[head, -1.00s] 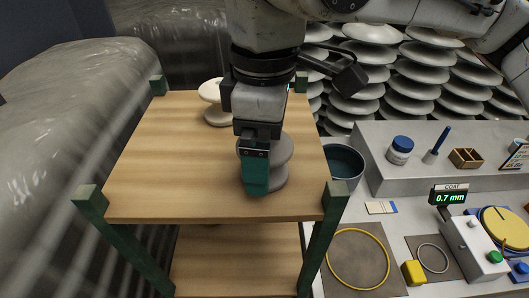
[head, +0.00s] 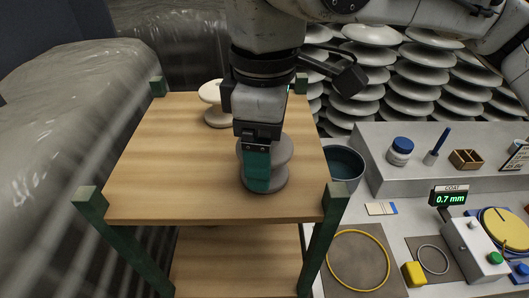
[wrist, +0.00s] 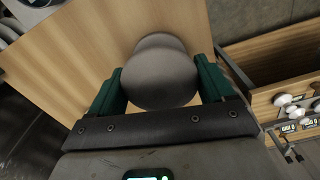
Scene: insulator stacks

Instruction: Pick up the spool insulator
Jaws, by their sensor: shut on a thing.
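A grey spool insulator (head: 281,150) stands upright near the front right of the wooden cart top (head: 165,165). My gripper (head: 258,168) reaches down over it from above, one green finger across its near side. In the wrist view the spool's round grey top (wrist: 158,70) sits between both green fingers, which press on its sides. The spool appears to rest on the wood, with no clear gap under it. The fingers hide part of its waist. A second, cream-white spool (head: 213,92) stands at the back of the cart top, partly behind my arm.
Green corner posts (head: 88,200) rise above the cart top. A dark teal bucket (head: 344,165) stands close to its right side. A grey bench at right holds a jar (head: 400,151), a coat gauge (head: 451,198) and rings. The cart top's left half is clear.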

